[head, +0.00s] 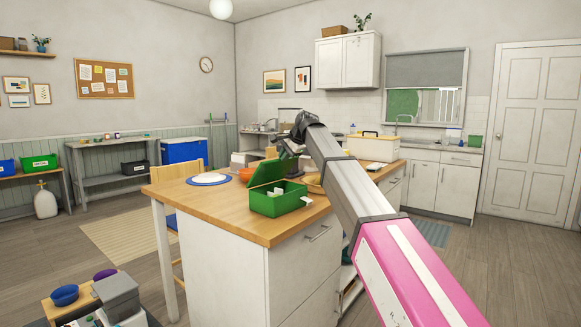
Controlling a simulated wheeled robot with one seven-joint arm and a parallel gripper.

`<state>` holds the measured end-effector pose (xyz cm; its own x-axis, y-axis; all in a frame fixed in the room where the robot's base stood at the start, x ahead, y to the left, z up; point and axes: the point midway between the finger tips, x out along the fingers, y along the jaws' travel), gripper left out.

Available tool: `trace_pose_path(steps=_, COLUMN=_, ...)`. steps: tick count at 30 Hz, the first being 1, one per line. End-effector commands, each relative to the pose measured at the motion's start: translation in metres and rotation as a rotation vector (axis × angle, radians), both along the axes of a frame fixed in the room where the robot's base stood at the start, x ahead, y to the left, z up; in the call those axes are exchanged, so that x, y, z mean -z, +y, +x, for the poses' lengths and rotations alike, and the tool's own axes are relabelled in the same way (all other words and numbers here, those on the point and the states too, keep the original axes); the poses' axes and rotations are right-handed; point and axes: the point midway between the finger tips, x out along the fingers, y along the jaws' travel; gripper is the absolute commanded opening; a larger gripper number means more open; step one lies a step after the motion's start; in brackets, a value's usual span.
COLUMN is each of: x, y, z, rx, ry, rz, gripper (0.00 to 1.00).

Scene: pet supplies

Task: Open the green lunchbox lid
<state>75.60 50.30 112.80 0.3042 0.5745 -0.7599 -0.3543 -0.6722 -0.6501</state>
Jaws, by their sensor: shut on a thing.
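The green lunchbox (278,206) stands on the wooden top of the island, near its front edge. Its green lid (266,173) is raised, tilted up and back from the box. Pale things (274,194) show inside the box. My gripper (286,160) is at the upper right edge of the lid, shut on it. The fingertips are small and dark here, and the exact contact is hard to see. My arm reaches in from the lower right.
The island's front left corner is clear.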

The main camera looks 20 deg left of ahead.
Motion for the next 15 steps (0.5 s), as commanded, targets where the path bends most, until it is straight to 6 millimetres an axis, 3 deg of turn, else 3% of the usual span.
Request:
trace_pose_path(steps=8, x=-0.022, y=0.032, z=0.019, rx=-0.003, ry=0.097, rz=-0.180, gripper=0.00)
trace_pose_path(steps=15, x=-0.033, y=0.056, z=0.030, rx=-0.002, ry=0.095, rz=-0.178, gripper=0.00)
